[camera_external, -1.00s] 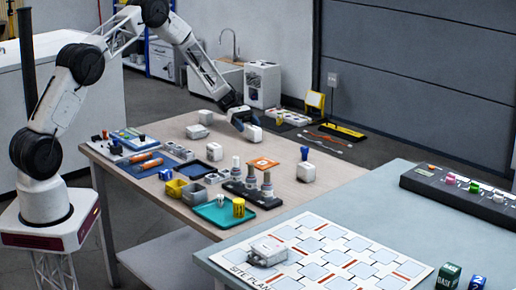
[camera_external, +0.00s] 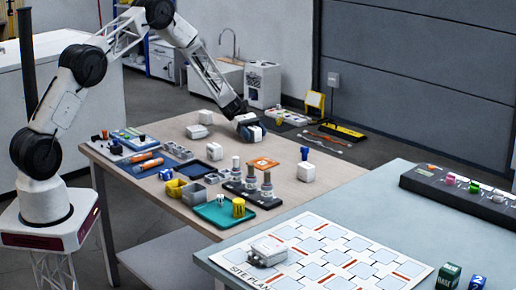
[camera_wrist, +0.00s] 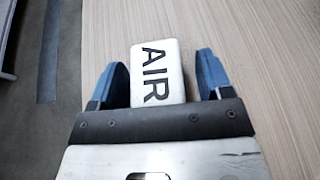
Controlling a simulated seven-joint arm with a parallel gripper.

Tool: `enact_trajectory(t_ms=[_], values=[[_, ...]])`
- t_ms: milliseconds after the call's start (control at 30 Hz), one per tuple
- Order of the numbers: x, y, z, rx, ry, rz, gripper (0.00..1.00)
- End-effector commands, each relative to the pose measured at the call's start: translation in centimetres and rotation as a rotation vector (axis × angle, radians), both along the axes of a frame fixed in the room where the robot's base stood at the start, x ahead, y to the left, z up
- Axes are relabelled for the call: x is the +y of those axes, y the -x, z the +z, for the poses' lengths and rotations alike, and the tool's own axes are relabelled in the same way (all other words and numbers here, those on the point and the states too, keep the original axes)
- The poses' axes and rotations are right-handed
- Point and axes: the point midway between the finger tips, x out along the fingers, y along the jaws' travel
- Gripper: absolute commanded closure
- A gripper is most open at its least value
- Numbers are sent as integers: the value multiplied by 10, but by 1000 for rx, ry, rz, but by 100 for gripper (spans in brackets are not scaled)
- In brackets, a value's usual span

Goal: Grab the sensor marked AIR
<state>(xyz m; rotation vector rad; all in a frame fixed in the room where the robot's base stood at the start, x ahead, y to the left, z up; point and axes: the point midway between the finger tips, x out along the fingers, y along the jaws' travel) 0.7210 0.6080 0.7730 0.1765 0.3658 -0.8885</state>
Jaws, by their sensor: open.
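The sensor marked AIR (camera_wrist: 157,72) is a white block with black letters, seen in the wrist view on the wooden table (camera_wrist: 245,50). My gripper (camera_wrist: 158,82) is open, with one blue finger on each side of the sensor and a gap visible on both sides. In the external view my gripper (camera_external: 251,128) is low at the far edge of the table around the white sensor (camera_external: 253,134), which it partly hides. Other white blocks stand on the table: one at the far left (camera_external: 196,131), one nearer (camera_external: 214,151) and one to the right (camera_external: 306,171).
The table edge is close to the left in the wrist view.

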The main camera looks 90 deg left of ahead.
Motion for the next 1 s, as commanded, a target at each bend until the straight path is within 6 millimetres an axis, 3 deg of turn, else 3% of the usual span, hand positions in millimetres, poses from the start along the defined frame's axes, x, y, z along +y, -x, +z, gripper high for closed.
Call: enact_trajectory(t_ms=[167, 533, 1000], values=[[0, 0, 0, 0, 0, 0, 28], [0, 0, 0, 0, 0, 0, 82], [0, 0, 7, -1, -1, 0, 82]])
